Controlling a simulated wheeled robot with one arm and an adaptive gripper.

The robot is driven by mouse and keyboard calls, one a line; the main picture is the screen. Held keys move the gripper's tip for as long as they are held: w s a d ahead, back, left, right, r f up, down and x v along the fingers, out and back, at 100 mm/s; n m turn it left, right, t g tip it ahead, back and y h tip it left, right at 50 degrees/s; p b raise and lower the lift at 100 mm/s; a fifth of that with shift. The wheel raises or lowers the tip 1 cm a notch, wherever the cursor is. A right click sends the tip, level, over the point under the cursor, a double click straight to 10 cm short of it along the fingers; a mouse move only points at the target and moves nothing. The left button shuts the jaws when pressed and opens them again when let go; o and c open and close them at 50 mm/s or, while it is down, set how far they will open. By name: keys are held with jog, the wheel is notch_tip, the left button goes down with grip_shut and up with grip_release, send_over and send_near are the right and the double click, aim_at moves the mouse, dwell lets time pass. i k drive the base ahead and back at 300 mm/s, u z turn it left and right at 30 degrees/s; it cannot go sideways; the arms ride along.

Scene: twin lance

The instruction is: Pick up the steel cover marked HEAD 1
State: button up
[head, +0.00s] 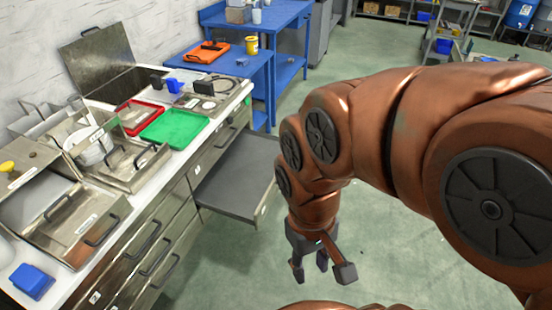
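Two flat steel covers with black handles lie on the counter at left. The nearer cover (58,222) has a white label (87,223); the other cover (122,172) lies farther along with a small white label. The lettering is too small to read, so I cannot tell which is HEAD 1. A larger steel lid (100,62) stands raised near the wall. My gripper (322,268) hangs over the floor right of the counter, well apart from the covers. Its fingers are spread, and nothing shows between them.
A red tray (134,113) and a green tray (168,139) lie on the counter, with a blue block (32,281) at its near end. A drawer (240,178) sticks out of the cabinet toward my arm. A blue table (290,20) stands behind. Green floor is clear below my gripper.

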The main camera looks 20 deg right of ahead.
aim_at(68, 222)
jog(key=u, duration=1.25)
jog(key=k, duration=0.6)
jog(key=u, duration=0.6)
jog(key=i, duration=1.5)
jog(key=z, duration=0.25)
